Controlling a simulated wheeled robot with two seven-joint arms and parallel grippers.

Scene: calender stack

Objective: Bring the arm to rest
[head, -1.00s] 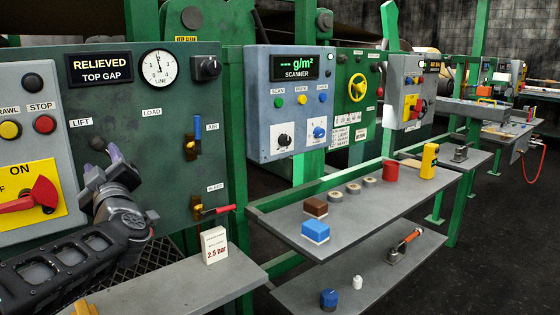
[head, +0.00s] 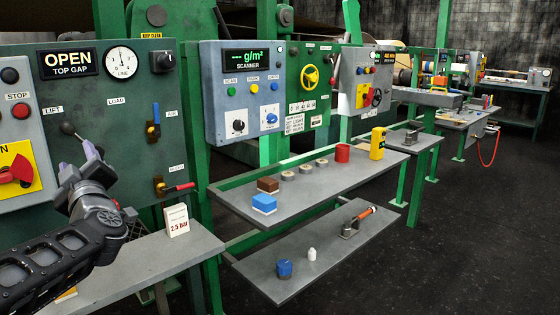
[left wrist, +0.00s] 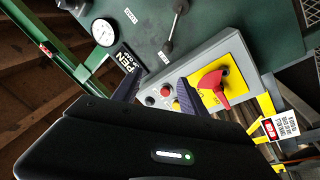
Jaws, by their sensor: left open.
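My left gripper (head: 78,160) is open and empty in front of the green control panel (head: 130,85), just below the LIFT lever's dark knob (head: 67,128). I cannot tell from the head view how far apart they are. In the left wrist view the two fingers (left wrist: 158,92) stand apart with nothing between them. Beyond them that view shows the grey button box (left wrist: 205,65) with its red rotary handle (left wrist: 213,87), and the LIFT lever (left wrist: 174,28). The panel's display (head: 68,62) reads OPEN, TOP GAP. My right gripper is not in view.
A grey ledge (head: 140,258) below the panel holds a "2.5 bar" card (head: 176,220). To the right, an upper shelf (head: 310,188) and a lower shelf (head: 310,262) carry small items. The scanner box (head: 245,95) juts out above them. Dark floor lies open at right.

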